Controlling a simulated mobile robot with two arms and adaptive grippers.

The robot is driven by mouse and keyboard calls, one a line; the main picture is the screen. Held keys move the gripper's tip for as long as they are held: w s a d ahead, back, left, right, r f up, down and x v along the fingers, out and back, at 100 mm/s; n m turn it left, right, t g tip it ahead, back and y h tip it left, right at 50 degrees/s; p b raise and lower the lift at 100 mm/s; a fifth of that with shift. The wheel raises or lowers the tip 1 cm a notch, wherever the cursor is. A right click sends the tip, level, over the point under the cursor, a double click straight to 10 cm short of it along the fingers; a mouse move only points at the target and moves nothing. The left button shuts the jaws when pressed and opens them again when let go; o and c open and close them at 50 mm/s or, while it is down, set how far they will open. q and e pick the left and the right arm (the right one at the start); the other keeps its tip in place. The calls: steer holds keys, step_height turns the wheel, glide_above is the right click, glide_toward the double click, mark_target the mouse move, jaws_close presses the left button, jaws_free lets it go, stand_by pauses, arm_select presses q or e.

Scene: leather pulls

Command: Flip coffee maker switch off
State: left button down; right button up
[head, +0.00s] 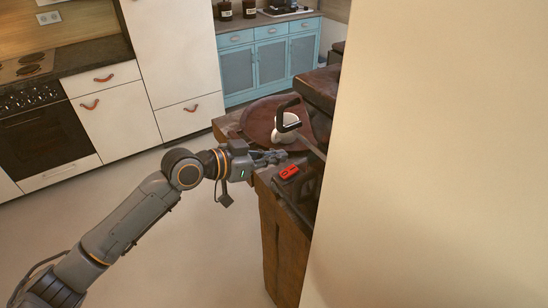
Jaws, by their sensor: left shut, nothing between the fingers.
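My left gripper (273,156) reaches in from the left over the corner of a wooden table (283,245). It is shut and empty. Just right of and below its fingertips is a small red part (289,172), which may be the switch. It sits by a dark surface at the table's edge; I cannot tell whether they touch. Behind the gripper stands a white rounded pot with a black handle (288,112), perhaps part of the coffee maker. The rest of the coffee maker is not clearly visible. The switch position cannot be read. My right gripper is not in view.
A large cream surface (440,160) fills the right side and hides part of the table. White cabinets, an oven (45,140) and blue cabinets (270,60) line the back. Floor at left is clear.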

arm_select(q)
steer(key=f+b+v, duration=0.2)
steer(key=b+v, duration=0.2)
steer(key=v, duration=0.6)
steer(key=shift+s+a, duration=0.25)
steer(key=shift+a, duration=0.15)
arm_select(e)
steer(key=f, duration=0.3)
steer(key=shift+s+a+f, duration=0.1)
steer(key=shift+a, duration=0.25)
arm_select(q)
steer(key=shift+r, duration=0.1)
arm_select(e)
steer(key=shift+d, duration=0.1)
